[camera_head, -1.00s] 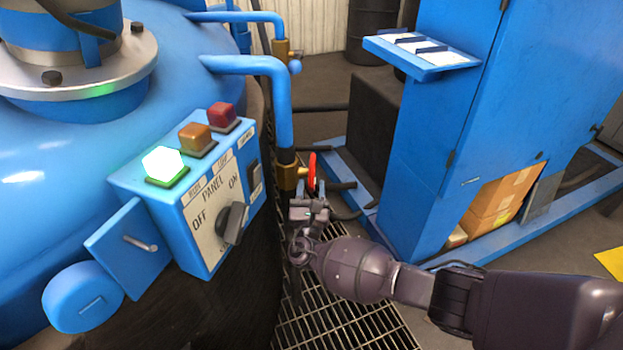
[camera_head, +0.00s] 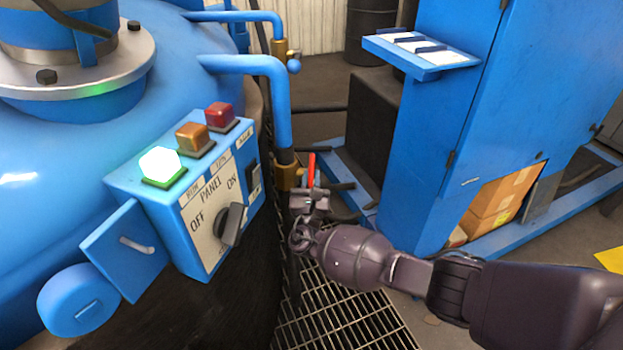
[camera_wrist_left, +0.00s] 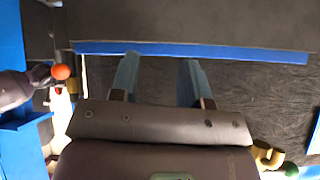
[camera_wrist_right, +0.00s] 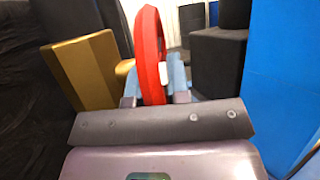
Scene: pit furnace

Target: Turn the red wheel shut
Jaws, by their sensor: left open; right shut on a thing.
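The red wheel (camera_head: 311,170) shows nearly edge-on beside the brass valve body (camera_head: 287,176), below the blue pipe. My right gripper (camera_head: 309,190) is at its near side, shut on the wheel's rim. In the right wrist view the red wheel (camera_wrist_right: 149,50) stands upright between the two blue fingers of my right gripper (camera_wrist_right: 154,84), with a white mark on its right side. The brass valve body (camera_wrist_right: 84,70) is to its left. My left gripper (camera_wrist_left: 158,80) is out of the head view; its wrist view shows its fingers apart and empty.
A control panel (camera_head: 205,215) with a lit green lamp (camera_head: 160,164) and a black knob stands left of my right arm. A blue cabinet (camera_head: 465,130) stands to the right. Floor grating (camera_head: 345,310) lies below.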

